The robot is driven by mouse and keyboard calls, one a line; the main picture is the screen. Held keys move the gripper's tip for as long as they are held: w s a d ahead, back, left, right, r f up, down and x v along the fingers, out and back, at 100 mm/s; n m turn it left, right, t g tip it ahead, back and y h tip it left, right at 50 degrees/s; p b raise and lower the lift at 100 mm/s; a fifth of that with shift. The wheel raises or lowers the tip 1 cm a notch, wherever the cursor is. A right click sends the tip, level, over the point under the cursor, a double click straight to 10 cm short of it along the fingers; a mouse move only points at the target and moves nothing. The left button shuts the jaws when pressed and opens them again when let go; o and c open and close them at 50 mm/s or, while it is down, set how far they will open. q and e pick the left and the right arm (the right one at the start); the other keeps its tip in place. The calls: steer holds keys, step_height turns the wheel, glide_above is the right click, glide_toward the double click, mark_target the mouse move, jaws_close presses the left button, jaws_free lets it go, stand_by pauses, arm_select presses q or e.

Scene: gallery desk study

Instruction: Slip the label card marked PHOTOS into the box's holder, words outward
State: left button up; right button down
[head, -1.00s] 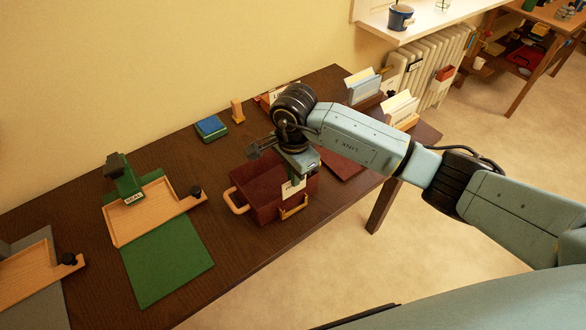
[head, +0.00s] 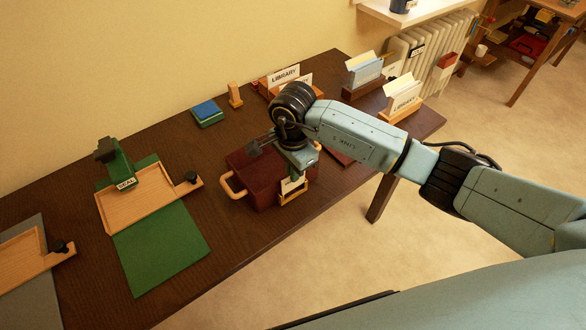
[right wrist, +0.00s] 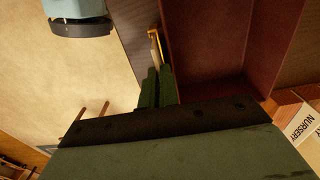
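The dark red box (head: 250,168) stands on the desk, with a tan handle at its left end and a brass-coloured holder (head: 293,197) on its front. My right gripper (head: 297,174) is over the front wall, shut on a white label card (head: 290,185). The card is upright just at the holder; I cannot tell whether its lower edge is inside. Its words are too small to read. In the right wrist view, the fingers (right wrist: 155,80) are close together beside the box wall (right wrist: 205,45), and the holder (right wrist: 156,42) is just beyond them. My left gripper is not in view.
A stamp (head: 120,170) marked SEAL stands by a wooden tray (head: 108,212) and a green mat (head: 162,255) on the left. A blue-topped pad (head: 207,113) lies behind the box.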

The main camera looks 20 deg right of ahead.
steer(key=c, duration=1.6)
jaws_free()
step_height(320, 180, up, 13)
steer(key=shift+r, duration=0.2)
